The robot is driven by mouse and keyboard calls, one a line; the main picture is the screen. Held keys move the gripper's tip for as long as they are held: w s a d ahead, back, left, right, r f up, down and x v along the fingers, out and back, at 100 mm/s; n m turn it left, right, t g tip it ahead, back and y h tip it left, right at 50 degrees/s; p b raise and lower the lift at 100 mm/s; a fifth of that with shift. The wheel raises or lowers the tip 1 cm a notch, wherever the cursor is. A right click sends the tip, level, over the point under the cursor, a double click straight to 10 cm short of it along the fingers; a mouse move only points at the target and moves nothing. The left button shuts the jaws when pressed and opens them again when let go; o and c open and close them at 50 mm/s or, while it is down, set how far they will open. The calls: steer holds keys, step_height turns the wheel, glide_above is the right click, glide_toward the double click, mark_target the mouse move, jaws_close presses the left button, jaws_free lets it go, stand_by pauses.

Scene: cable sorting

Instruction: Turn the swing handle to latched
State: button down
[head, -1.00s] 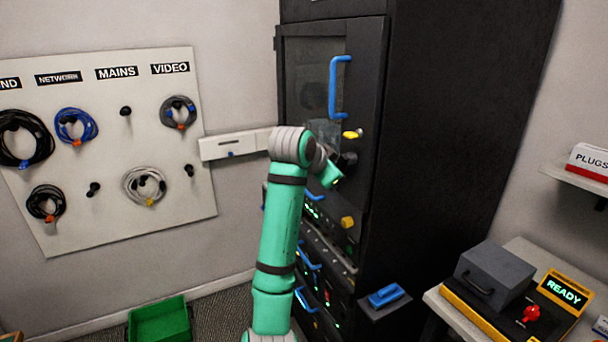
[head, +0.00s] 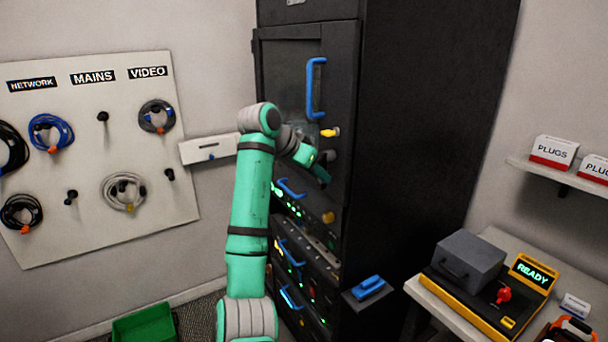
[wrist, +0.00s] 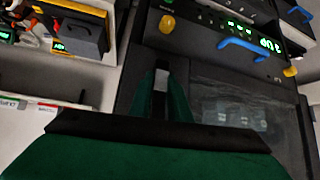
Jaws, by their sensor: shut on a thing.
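The tall black cabinet (head: 425,120) has a glazed door (head: 290,75) with a long blue pull (head: 317,88). The door looks closed. A yellow piece (head: 330,132) and a small grey round part (head: 331,155) sit low on the door's right edge. My gripper (head: 322,174) is at that edge, just below them. In the wrist view my gripper (wrist: 167,90) has its fingers close together on a narrow grey piece (wrist: 160,77), which seems to be the swing handle. The fingers hide most of it, so its angle is unclear.
Rack units with blue handles (head: 290,188) and a yellow knob (head: 328,217) lie below the door. A ledge with a blue item (head: 368,287) juts from the cabinet. A bench with a yellow-black tester (head: 490,300) stands right; a cable board (head: 95,150) hangs left.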

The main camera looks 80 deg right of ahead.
steer(key=shift+s+r, duration=0.1)
steer(key=shift+s, duration=0.05)
steer(key=c, duration=1.6)
jaws_free()
steer(key=shift+c, duration=0.2)
steer(key=v, duration=1)
steer(key=shift+w+a+r, duration=0.2)
steer(key=shift+w, duration=0.1)
